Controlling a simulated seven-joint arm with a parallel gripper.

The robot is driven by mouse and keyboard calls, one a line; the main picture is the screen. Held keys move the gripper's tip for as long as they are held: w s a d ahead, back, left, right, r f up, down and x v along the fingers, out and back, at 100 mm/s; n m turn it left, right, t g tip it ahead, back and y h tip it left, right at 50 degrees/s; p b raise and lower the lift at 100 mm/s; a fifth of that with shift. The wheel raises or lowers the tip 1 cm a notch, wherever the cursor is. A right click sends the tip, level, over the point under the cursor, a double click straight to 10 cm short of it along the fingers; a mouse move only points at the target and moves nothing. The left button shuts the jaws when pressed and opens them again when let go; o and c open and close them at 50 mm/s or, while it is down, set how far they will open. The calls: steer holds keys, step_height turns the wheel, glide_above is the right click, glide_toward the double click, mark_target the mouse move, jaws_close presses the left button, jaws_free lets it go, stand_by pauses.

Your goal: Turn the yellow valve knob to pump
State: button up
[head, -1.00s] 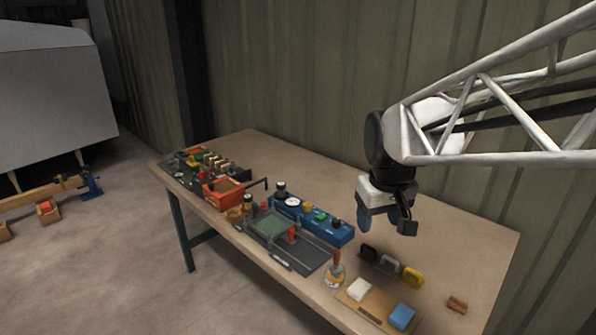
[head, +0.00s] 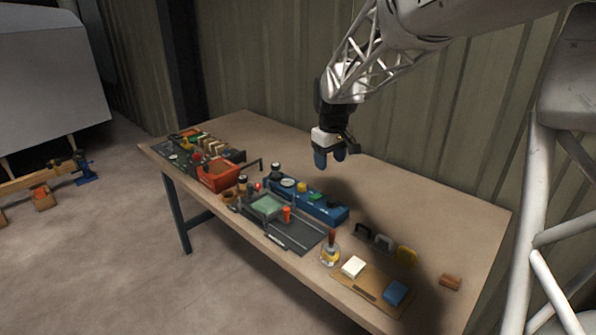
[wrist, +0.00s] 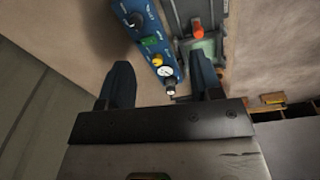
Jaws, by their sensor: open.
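The yellow valve knob (head: 302,187) is a small round knob on top of a long blue box (head: 325,211), between a white dial and a green part. In the wrist view the yellow knob (wrist: 157,61) shows between my fingers, close to the white dial (wrist: 165,71). The knob's setting and any label for pump are too small to read. My gripper (head: 330,160) is open and empty, with dark blue fingers pointing down. It is above the table, apart from the knob. In the wrist view my gripper (wrist: 160,78) has its fingers spread wide.
Beside the blue box lies a dark tray with a green plate (head: 266,206) and an orange upright part (head: 287,214). A red bin (head: 217,173) stands farther left. Handles, a brush and blocks (head: 396,292) lie at the right front. The table's back (head: 420,195) is clear.

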mark_target(302, 185)
steer(key=w+a+f+n, duration=0.1)
steer(key=w+a+f, duration=0.1)
steer(key=w+f, duration=0.2)
steer(key=w+a+f+n, duration=0.1)
steer(key=w+a+f, duration=0.1)
steer(key=w+f, duration=0.3)
steer(key=w+a+f+n+g, duration=0.1)
steer(key=w+f, duration=0.3)
steer(key=w, duration=0.5)
steer(key=shift+w+a+f+n, duration=0.15)
steer(key=shift+a+n, duration=0.05)
steer(key=shift+a, duration=0.2)
steer(key=shift+w+a+f+n, duration=0.1)
steer(key=shift+a+n, duration=0.1)
steer(key=shift+a, duration=0.2)
steer(key=shift+f, duration=3.9)
steer(key=c, duration=0.9)
